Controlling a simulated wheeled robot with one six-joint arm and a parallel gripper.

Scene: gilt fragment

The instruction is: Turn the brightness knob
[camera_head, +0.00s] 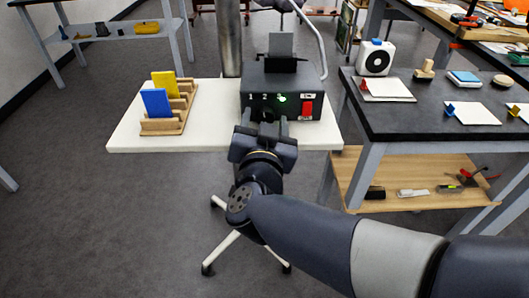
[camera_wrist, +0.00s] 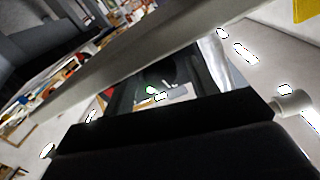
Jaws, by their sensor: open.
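A dark box device (camera_head: 290,88) stands on a white table. Its front has white marks, a lit green light (camera_head: 282,98) and a red switch (camera_head: 307,110). My gripper (camera_head: 265,120) is at the lower front of the box, with its fingers apart on either side of a small dark rounded shape that may be the brightness knob. The knob itself is largely hidden by the gripper, and I cannot tell whether they touch.
The white tabletop (camera_head: 125,128) also bears a wooden rack (camera_head: 163,127) with a blue card (camera_head: 156,103) and a yellow card (camera_head: 165,84). A thick grey post rises behind it. At right, a dark-topped bench (camera_head: 430,118) stands close to my arm, with a white fan-like box (camera_head: 375,58) on it.

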